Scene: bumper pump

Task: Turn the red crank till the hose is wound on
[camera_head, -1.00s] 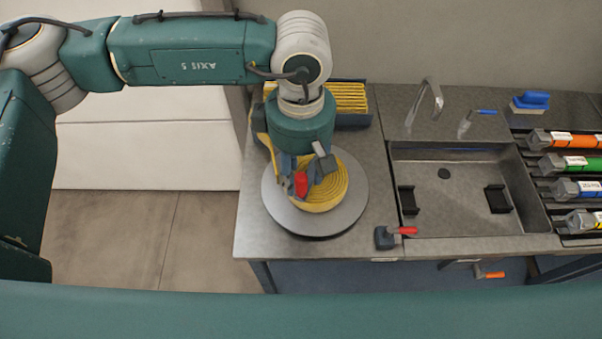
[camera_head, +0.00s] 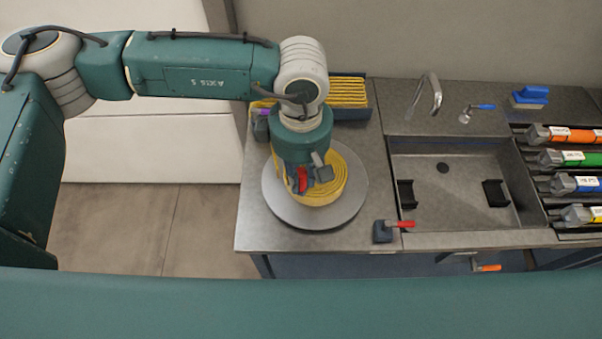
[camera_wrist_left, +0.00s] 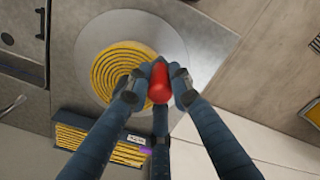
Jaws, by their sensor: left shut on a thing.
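The red crank handle (camera_head: 303,180) stands up over the round grey turntable (camera_head: 275,207) on the left part of the counter. My left gripper (camera_wrist_left: 160,84) points down and is shut on the red handle, which also shows between its fingers in the left wrist view (camera_wrist_left: 158,72). The yellow hose (camera_head: 337,188) lies in a flat coil on the turntable, and its rings show clearly in the left wrist view (camera_wrist_left: 107,75). My gripper and wrist cover part of the coil and the crank's base in the head view. My right gripper is not in view.
A dark crate (camera_head: 358,113) of folded yellow hose stands behind the turntable. A grey fitting with a purple mark (camera_head: 261,125) is beside it. To the right are a dark block with a red lever (camera_head: 383,233), a sink (camera_head: 450,215) and several colour-banded tubes (camera_head: 570,159).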

